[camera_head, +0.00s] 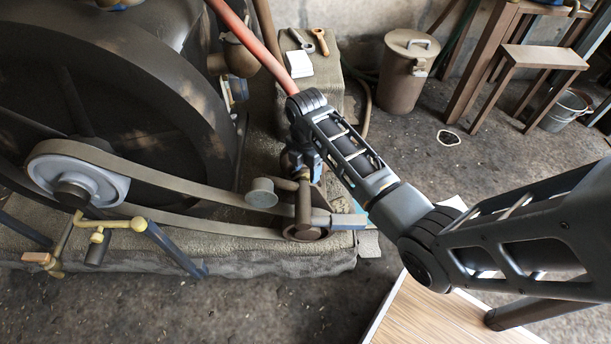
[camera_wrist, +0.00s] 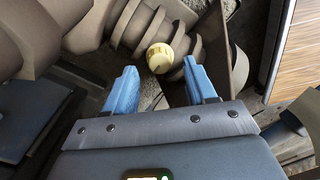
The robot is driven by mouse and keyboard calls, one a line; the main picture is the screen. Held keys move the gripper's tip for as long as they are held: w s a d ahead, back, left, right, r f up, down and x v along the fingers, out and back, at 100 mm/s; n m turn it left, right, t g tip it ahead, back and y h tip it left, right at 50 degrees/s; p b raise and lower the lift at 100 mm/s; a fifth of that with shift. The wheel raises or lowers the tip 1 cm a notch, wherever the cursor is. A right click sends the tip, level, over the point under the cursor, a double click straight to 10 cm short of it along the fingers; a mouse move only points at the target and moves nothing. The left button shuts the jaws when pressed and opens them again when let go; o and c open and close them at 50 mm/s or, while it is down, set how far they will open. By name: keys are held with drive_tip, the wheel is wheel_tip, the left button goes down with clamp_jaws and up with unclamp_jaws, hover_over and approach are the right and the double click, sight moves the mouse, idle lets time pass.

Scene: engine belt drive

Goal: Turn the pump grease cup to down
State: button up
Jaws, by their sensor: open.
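A small cream-yellow ribbed cap (camera_wrist: 160,58), which looks like the pump grease cup, shows in the wrist view on a brown stepped pump body (camera_wrist: 128,25). My gripper (camera_wrist: 159,67) is open, with its two blue fingers on either side of the cap's near side. I see gaps between the fingers and the cap, and nothing is held. In the head view, my gripper (camera_head: 303,172) is over the pump at the right end of the belt. My arm partly covers the pump there, and I cannot make out the cap in that view.
A large dark flywheel (camera_head: 190,110) and a belt (camera_head: 180,180) lie left of my gripper. A red pipe (camera_head: 245,38) rises close behind it. A stone plinth (camera_head: 325,70) with small tools stands behind. Open floor lies to the right, with a lidded bin (camera_head: 405,75) and a wooden stool (camera_head: 545,57).

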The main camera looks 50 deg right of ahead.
sight(306, 179)
drive_tip(key=shift+f, duration=1.15)
clamp_jaws()
